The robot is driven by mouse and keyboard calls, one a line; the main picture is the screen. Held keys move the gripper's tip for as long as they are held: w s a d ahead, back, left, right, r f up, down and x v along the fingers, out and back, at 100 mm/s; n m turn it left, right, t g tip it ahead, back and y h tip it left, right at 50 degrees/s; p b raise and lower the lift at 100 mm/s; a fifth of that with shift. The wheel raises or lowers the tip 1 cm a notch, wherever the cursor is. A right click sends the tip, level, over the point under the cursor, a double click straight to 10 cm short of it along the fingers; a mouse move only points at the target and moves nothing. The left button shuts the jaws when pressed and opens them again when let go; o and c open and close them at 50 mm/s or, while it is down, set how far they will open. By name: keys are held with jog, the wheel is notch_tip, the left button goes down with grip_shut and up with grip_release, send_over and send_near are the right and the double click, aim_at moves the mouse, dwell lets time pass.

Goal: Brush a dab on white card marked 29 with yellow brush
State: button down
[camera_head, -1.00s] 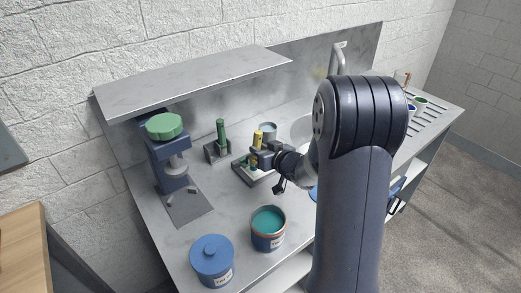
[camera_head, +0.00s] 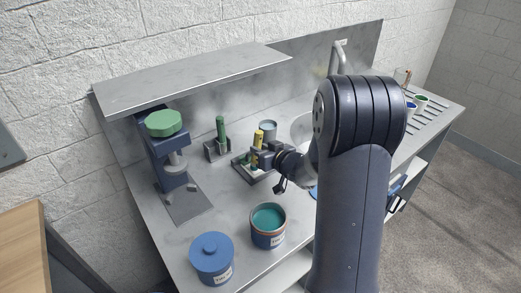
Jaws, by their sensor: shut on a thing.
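The yellow brush (camera_head: 258,138) stands about upright at my gripper (camera_head: 259,158), which is shut on it. The gripper is above or beside a dark tray (camera_head: 239,170) on the grey counter. The brush's lower end is mostly hidden by the gripper, so I cannot tell whether it touches anything. I cannot make out a white card marked 29; the gripper and my arm cover part of the counter.
A green-handled item (camera_head: 220,129) stands in a grey holder left of the tray. An open can of teal paint (camera_head: 268,238) and a blue lidded pot (camera_head: 211,259) stand at the front. A press with a green knob (camera_head: 164,123) stands at left. A shelf (camera_head: 190,82) overhangs the back.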

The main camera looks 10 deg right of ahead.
jog(key=shift+w+d+p, duration=0.2)
jog(key=shift+d+p, duration=0.05)
jog(key=shift+d, duration=0.25)
jog(key=shift+w+d+p, duration=0.2)
jog(key=shift+d+p, duration=0.05)
jog(key=shift+d, duration=0.25)
jog(key=shift+s+a+b, duration=0.25)
jog(key=shift+a+b, duration=0.05)
jog(key=shift+a, duration=0.3)
jog(key=shift+s+a+b, duration=0.2)
jog(key=shift+a+b, duration=0.05)
jog(key=shift+a, duration=0.3)
jog(key=shift+w+d+p, duration=0.25)
jog(key=shift+d+p, duration=0.1)
jog(key=shift+d, duration=0.25)
jog(key=shift+w+d+p, duration=0.2)
jog(key=shift+d+p, duration=0.1)
jog(key=shift+d, duration=0.25)
jog(key=shift+s+a+f+b, duration=0.1)
jog(key=shift+s+a+b, duration=0.2)
jog(key=shift+a, duration=0.3)
jog(key=shift+s+a+b, duration=0.15)
jog(key=shift+a+b, duration=0.1)
jog(key=shift+a, duration=0.3)
notch_tip(320, 180, up, 7)
jog(key=p, duration=0.6)
